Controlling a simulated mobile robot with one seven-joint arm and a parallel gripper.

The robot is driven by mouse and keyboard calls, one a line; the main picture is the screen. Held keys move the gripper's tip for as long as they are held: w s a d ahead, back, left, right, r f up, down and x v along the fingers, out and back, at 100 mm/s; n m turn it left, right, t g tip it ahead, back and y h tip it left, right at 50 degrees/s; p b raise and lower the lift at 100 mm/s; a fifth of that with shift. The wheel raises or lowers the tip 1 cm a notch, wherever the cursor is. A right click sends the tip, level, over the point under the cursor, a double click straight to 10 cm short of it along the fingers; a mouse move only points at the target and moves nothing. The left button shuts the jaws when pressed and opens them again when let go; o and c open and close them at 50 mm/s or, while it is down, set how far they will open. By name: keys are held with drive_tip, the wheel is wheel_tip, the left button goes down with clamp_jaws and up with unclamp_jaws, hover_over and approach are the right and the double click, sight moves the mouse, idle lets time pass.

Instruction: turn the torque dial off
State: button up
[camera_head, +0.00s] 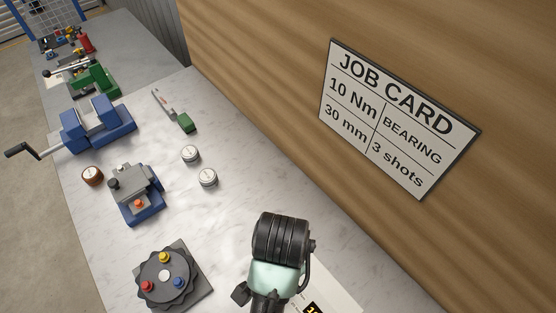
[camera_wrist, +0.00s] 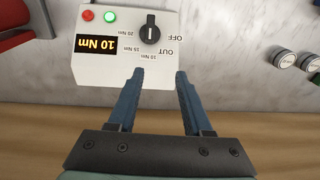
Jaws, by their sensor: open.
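The torque dial (camera_wrist: 150,33) is a round black knob on a pale box (camera_wrist: 118,66), upside down in the wrist view. Its white line runs nearly up and down the picture. Labels OFF, OUT and several Nm values stand around it. The box has a lit "10 Nm" display (camera_wrist: 97,43), a red light (camera_wrist: 88,15) and a bright green light (camera_wrist: 110,15). My gripper (camera_wrist: 160,73) is open and empty, its blue fingertips just below the dial in the picture, seemingly apart from it. In the head view my arm hides most of the box.
A job card (camera_head: 399,117) reading 10 Nm hangs on the wooden wall.

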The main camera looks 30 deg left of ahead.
drive_tip(key=shift+g, duration=0.6)
drive_tip(key=s+f, duration=0.1)
drive_tip(key=f, duration=0.3)
drive_tip(key=s+f, duration=0.1)
drive_tip(key=f, duration=0.4)
drive_tip(key=s+f, duration=0.1)
drive_tip(key=f, duration=0.3)
drive_tip(key=shift+d+f, duration=0.2)
drive_tip(key=shift+f, duration=0.05)
clamp_jaws()
